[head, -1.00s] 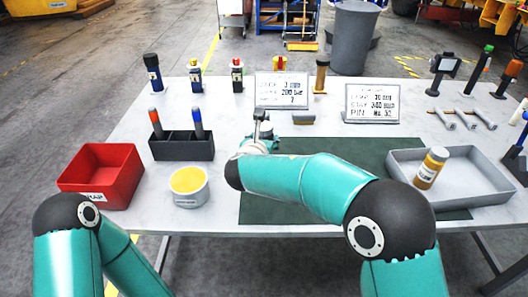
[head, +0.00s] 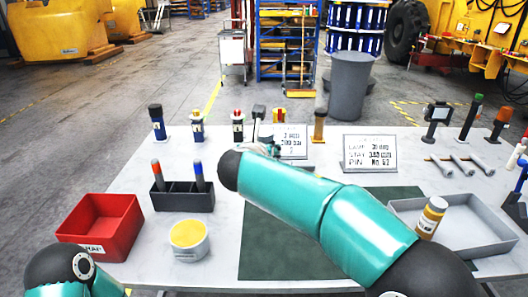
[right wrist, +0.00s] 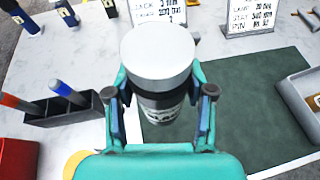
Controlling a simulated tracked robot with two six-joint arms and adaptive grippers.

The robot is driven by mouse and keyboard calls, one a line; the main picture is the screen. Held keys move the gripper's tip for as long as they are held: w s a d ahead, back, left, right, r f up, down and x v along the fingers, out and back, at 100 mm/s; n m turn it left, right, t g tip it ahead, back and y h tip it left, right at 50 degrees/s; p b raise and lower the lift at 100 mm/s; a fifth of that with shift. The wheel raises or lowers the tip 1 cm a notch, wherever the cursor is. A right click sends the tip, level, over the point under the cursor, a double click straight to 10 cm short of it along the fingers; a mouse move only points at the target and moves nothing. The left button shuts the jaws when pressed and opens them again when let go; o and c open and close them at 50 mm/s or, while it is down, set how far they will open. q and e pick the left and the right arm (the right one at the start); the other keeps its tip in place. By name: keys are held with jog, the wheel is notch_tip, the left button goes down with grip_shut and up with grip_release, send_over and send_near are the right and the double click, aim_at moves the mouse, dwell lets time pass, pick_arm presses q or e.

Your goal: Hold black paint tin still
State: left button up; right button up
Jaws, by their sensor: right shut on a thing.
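In the right wrist view, my right gripper (right wrist: 160,118) is shut on the black paint tin (right wrist: 160,103). The tin has a dark body, a pale label and a wide light grey lid (right wrist: 157,52). A finger lies on each side of its body. The tin looks held above the table, over the left part of the dark green mat (right wrist: 240,110). In the head view my right arm hides most of the gripper, and I cannot make out the tin there. My left arm shows only at the lower left of the head view; its gripper is out of the picture.
A red bin (head: 99,229), a yellow-topped tin (head: 188,240) and a dark holder with two markers (head: 182,197) stand left. A grey tray (head: 470,228) with an amber bottle (head: 431,217) is right. Signs (head: 370,153) and several upright tools line the back.

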jog(key=o, duration=1)
jog(key=shift+r, duration=0.1)
jog(key=shift+c, duration=0.2)
grip_shut()
jog(key=s+d+f+m+h, duration=0.1)
jog(key=d+f, duration=0.2)
jog(key=d, duration=1)
jog(key=s+d+f+m+h, duration=0.1)
jog(key=d+f, duration=0.3)
jog(key=d, duration=0.9)
jog(key=s+f+n+y, duration=0.2)
jog(key=s+f, duration=0.4)
jog(key=s+a+f+n+y, duration=0.2)
jog(key=s+a+f, duration=0.1)
jog(key=a, duration=0.3)
jog(key=shift+s+f+y, duration=0.3)
jog(key=shift+s+f, duration=0.1)
jog(key=shift+s, duration=0.4)
